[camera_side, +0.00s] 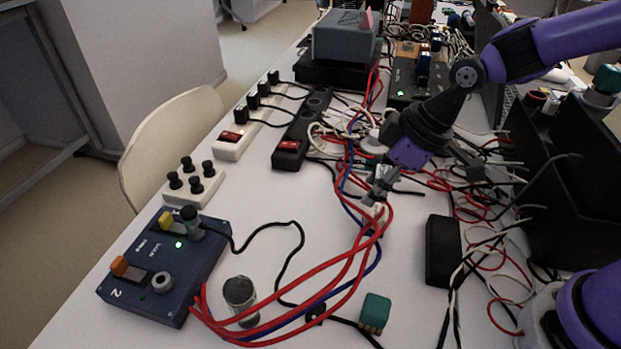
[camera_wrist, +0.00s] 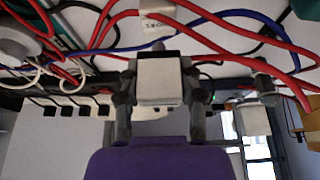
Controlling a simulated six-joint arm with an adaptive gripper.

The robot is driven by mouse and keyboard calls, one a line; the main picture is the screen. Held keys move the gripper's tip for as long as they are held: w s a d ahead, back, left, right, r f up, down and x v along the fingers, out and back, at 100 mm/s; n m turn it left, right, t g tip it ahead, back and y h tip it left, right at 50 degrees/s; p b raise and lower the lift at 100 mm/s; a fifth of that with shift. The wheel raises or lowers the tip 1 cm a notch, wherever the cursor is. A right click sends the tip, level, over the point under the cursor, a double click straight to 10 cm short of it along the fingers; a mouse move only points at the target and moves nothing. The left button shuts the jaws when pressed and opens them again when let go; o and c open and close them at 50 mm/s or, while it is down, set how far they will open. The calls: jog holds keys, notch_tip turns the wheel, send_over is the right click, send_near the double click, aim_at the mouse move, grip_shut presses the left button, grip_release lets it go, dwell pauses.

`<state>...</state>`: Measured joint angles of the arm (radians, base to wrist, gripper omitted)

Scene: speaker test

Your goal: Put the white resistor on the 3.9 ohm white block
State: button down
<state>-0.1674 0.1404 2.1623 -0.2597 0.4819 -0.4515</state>
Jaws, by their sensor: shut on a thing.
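My gripper (camera_side: 381,184) hangs over the middle of the table, among red and blue cables. In the wrist view its two dark fingers (camera_wrist: 160,85) are closed on the sides of the white resistor (camera_wrist: 158,76), a small pale block. A white block with a printed label (camera_wrist: 157,10) lies just beyond it, at the top of the wrist view, partly cut off and crossed by cables. The label is too small to read surely. In the side view a small white piece (camera_side: 375,212) shows just under my fingers; I cannot tell which of the two it is.
Red and blue cables run from a blue box (camera_side: 190,285) to the area under my gripper. A black box (camera_side: 442,250) lies to the right. A metal cylinder (camera_side: 239,299) and a teal block (camera_side: 375,311) stand in front. Power strips (camera_side: 305,125) lie behind left.

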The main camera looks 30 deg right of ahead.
jog(key=shift+f, duration=1.05)
jog(key=shift+f, duration=0.15)
jog(key=shift+c, duration=2.4)
grip_release()
jog(key=shift+r, duration=0.45)
jog(key=v, duration=1.2)
jog(key=s+d+m+t+h, duration=0.2)
jog(key=s+d+m+h, duration=0.1)
jog(key=s+d+m, duration=0.4)
jog(key=shift+d+m, duration=0.35)
jog(key=shift+m, duration=0.65)
